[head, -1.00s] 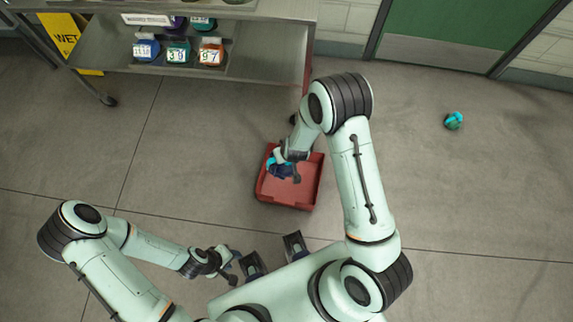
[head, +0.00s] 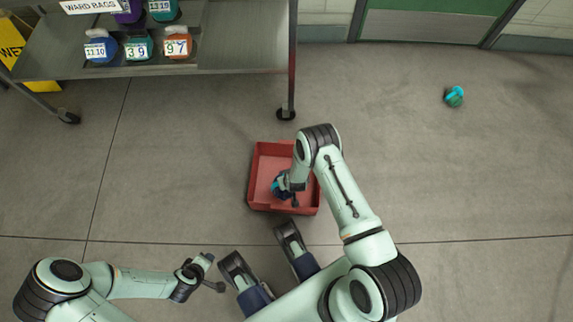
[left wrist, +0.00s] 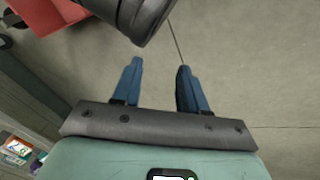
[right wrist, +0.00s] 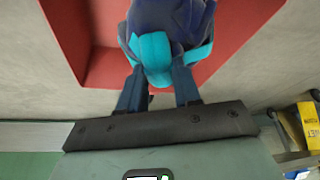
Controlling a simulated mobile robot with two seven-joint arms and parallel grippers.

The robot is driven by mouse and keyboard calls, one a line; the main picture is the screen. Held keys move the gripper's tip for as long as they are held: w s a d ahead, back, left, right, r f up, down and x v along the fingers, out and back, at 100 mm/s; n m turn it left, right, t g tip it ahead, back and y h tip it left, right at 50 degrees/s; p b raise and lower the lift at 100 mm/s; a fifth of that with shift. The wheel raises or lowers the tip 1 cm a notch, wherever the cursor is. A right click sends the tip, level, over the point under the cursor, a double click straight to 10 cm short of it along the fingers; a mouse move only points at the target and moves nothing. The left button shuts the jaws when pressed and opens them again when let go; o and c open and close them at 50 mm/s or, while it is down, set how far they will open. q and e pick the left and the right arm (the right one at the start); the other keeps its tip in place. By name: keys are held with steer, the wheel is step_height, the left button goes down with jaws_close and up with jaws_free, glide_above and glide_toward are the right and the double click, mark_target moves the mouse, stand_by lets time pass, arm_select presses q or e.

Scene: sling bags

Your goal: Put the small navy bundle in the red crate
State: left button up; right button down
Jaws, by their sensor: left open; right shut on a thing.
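The small navy bundle (right wrist: 165,20), with a turquoise band (right wrist: 152,52), is held by my right gripper (right wrist: 156,85), whose blue fingers are shut on it. In the head view the bundle (head: 278,188) is mostly hidden by my right gripper (head: 290,186). It is over or inside the red crate (head: 265,155); I cannot tell whether it touches the floor of the crate. The crate's red wall also shows in the right wrist view (right wrist: 70,35). My left gripper (left wrist: 157,75) is open and empty, away to the left of the crate.
A metal shelf cart (head: 210,66) with several labelled bags stands at the back left. A small turquoise and green bundle (head: 455,97) lies on the floor at the right. A yellow sign (head: 12,50) is at the far left.

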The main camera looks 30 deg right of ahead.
step_height(320, 180, down, 10)
steer(key=b, duration=0.3)
steer(key=shift+f, duration=0.25)
arm_select(q)
steer(key=s+a+f+g+b, duration=0.1)
steer(key=s+f+g, duration=0.3)
steer(key=s+f, duration=0.4)
steer(key=s+b, duration=0.1)
steer(key=s, duration=0.2)
steer(key=shift+s+a+f+n, duration=0.25)
steer(key=shift+s+a+n, duration=0.05)
steer(key=shift+s+n, duration=0.1)
arm_select(e)
step_height(320, 180, down, 5)
steer(key=shift+r, duration=0.1)
steer(key=shift+f, duration=0.2)
steer(key=c, duration=0.8)
jaws_free()
